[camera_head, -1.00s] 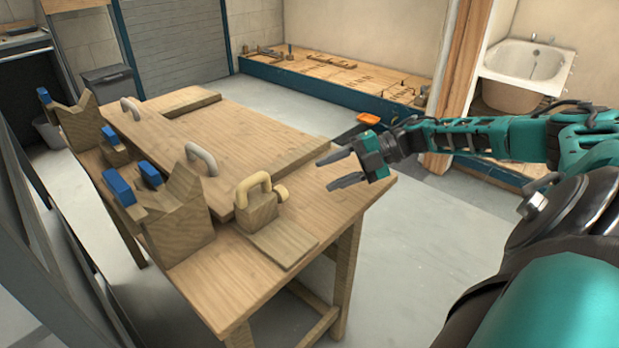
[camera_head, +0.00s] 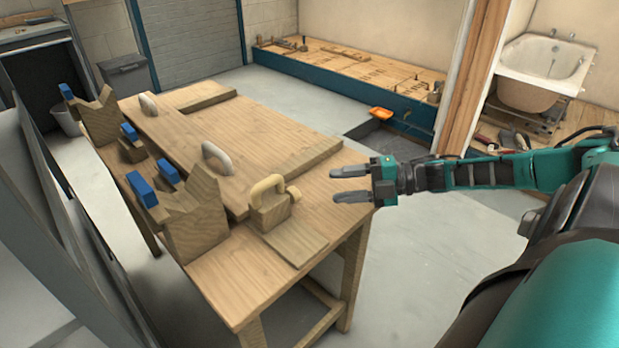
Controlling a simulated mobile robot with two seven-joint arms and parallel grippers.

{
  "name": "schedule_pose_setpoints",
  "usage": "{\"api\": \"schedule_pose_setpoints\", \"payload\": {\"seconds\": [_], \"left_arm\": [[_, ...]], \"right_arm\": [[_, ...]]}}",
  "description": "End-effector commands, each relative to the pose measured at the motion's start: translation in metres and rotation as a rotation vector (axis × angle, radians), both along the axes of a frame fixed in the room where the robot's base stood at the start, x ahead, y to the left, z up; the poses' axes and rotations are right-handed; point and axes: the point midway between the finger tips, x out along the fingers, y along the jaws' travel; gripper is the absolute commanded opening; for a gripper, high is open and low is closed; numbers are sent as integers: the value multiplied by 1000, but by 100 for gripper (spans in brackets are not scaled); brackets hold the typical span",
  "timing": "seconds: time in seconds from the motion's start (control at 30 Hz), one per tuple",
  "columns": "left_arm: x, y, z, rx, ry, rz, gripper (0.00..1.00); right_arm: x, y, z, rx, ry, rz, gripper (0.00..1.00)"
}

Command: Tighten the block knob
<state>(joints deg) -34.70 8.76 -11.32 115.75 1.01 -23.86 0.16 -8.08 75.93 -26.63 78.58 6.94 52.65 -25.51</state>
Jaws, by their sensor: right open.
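The wooden block (camera_head: 269,215) stands on the near right part of the workbench, with a pale yellow arched handle on top. Its round wooden knob (camera_head: 295,194) sticks out on the block's right side, facing my right gripper. My right gripper (camera_head: 333,185) is open and empty, to the right of the knob and apart from it, its fingers pointing left over the bench's right edge. My left gripper is not in view.
The workbench (camera_head: 245,267) carries V-notched wooden supports (camera_head: 195,222) with blue-topped pieces on the left, and grey handles (camera_head: 217,157) on a raised board. A flat wooden plate (camera_head: 296,241) lies in front of the block. Open floor lies right of the bench.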

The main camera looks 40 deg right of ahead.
Motion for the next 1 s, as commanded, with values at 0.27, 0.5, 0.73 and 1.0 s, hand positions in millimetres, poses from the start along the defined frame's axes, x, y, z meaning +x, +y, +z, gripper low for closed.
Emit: {"api": "schedule_pose_setpoints", "payload": {"seconds": [0.27,0.5,0.73,1.0], "left_arm": [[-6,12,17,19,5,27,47],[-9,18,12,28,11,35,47],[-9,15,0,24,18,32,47],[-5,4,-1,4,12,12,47]], "right_arm": [[-34,2,-12,-28,-59,-222,49],[-42,-1,-20,-59,-64,-284,49],[-20,10,-26,-59,-69,-282,49],[12,28,-32,-58,-68,-281,49]]}}
